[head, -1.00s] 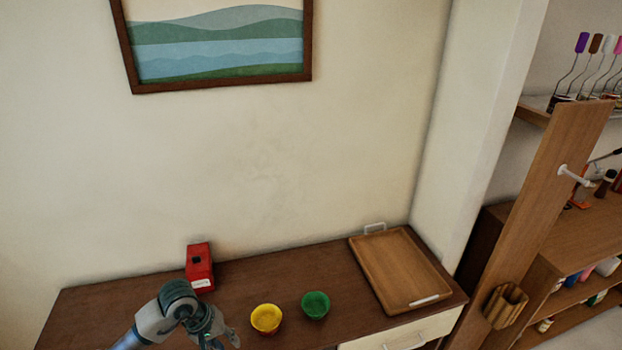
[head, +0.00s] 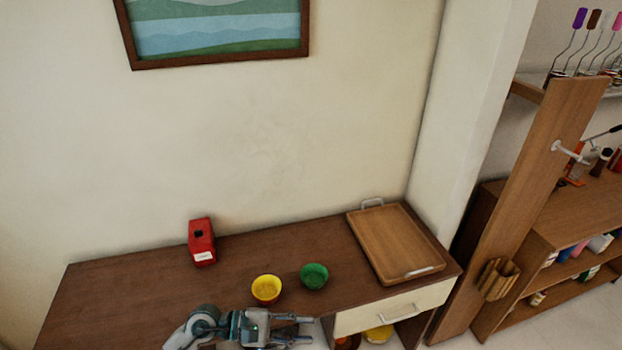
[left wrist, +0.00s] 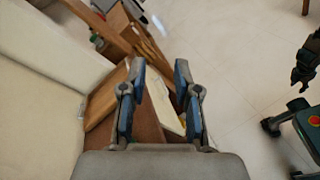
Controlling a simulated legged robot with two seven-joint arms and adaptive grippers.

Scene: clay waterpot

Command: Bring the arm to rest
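My left gripper (head: 306,330) is low in the head view, in front of the brown desk (head: 125,290), with its fingers pointing right. The left wrist view shows its two blue-grey fingers (left wrist: 159,75) spread apart with nothing between them. A dark jointed part at the right edge of the left wrist view seems to be my right gripper (left wrist: 307,62); its fingers are not clear. No clay waterpot shows in these frames.
The desk bears a red box (head: 202,242), a yellow bowl (head: 267,289), a green bowl (head: 314,276) and a wooden tray (head: 396,243). A cream drawer (head: 395,309) is below the tray. Wooden shelves (head: 560,225) stand at the right. Pale floor (left wrist: 235,60) lies clear.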

